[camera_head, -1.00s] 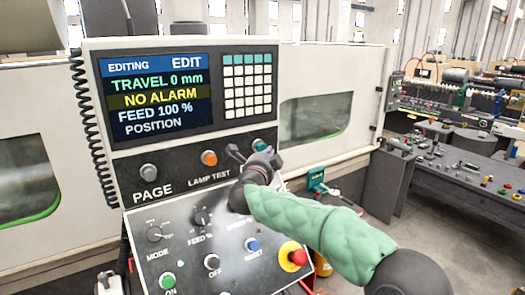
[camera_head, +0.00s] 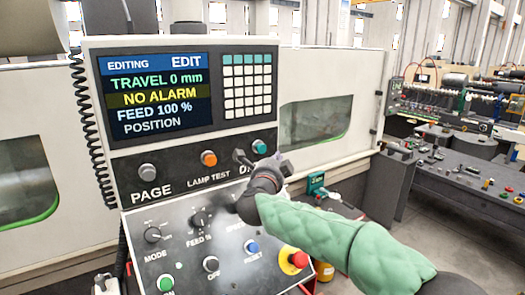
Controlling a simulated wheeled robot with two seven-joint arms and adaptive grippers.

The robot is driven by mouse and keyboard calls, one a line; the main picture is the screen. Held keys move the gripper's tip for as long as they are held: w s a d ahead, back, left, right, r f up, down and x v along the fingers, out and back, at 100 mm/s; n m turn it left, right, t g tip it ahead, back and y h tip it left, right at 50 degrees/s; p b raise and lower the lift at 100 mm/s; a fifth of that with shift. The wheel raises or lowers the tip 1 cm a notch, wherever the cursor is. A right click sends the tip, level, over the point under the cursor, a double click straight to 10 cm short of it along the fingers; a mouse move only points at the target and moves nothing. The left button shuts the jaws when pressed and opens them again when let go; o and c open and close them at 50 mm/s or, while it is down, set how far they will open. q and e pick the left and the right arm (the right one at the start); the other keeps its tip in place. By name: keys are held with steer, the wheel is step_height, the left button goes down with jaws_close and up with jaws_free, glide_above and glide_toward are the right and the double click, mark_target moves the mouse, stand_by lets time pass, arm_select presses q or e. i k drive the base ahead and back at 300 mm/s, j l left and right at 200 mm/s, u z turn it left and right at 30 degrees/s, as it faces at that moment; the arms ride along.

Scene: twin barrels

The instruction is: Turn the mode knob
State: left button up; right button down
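The mode knob (camera_head: 152,235) is a round black knob at the left of the sloped lower panel, above the word MODE. Its exact pointer direction is too small to read. A similar feed knob (camera_head: 199,219) sits to its right. My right gripper (camera_head: 262,161) is up and right of both knobs, in front of the upper panel near the green button. Its two dark fingers look spread apart, with nothing seen between them. My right wrist and sleeved arm cover part of the lower panel's right side. My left gripper is not in view.
The screen (camera_head: 155,95) reads EDIT, NO ALARM and FEED 100 %. A red emergency stop (camera_head: 294,259) sits at the lower panel's right corner, below my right arm. A blue reset button (camera_head: 251,247) is near it. A coiled black cable (camera_head: 91,130) hangs at left.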

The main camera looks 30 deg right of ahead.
mark_target(152, 235)
steer(key=k, duration=1)
